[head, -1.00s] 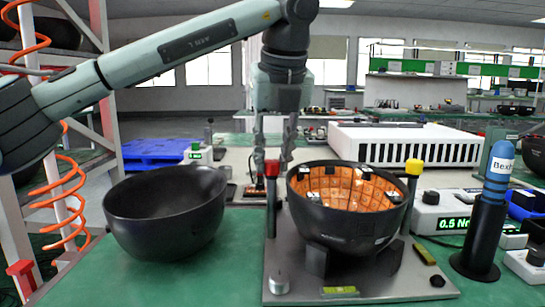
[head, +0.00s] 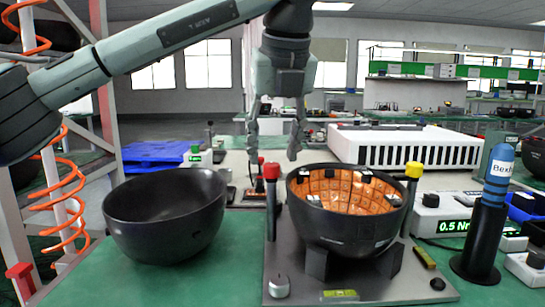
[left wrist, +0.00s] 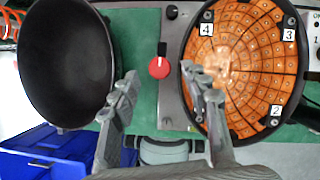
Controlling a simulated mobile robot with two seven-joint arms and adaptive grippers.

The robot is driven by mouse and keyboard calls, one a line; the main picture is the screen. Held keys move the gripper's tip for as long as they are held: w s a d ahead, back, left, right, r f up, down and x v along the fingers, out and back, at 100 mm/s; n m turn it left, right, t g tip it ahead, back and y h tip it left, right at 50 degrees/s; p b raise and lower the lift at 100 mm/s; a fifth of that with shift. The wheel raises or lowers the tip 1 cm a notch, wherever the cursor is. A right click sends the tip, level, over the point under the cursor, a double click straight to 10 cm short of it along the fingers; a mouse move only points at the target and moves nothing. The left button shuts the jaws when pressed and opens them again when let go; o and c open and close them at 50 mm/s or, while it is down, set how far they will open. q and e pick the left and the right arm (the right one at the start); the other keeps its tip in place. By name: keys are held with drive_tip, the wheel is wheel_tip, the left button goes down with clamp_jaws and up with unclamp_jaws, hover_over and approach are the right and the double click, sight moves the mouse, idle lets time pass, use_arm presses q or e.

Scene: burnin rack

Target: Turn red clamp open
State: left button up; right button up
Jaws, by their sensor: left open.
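The red clamp (head: 271,171) is a red cap on a dark upright post at the left of the metal fixture plate. It also shows in the left wrist view as a red round knob with a dark bar (left wrist: 159,67). My left gripper (head: 275,150) is open and empty above the red clamp, fingers pointing down. In the left wrist view its two fingers (left wrist: 161,88) stand on either side of the knob, apart from it. The bowl with orange tiles (head: 345,190) sits in the fixture, beside the clamp. My right gripper is out of view.
A yellow-capped clamp (head: 413,170) stands right of the tiled bowl. An empty black bowl (head: 165,222) is left of the fixture plate (head: 290,268). A blue-topped tool in a black holder (head: 490,215) and a torque display box (head: 452,222) are at right.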

use_arm(q)
drive_tip(key=v, duration=0.9)
drive_tip(key=shift+r, duration=0.25)
drive_tip(key=shift+s, duration=0.1)
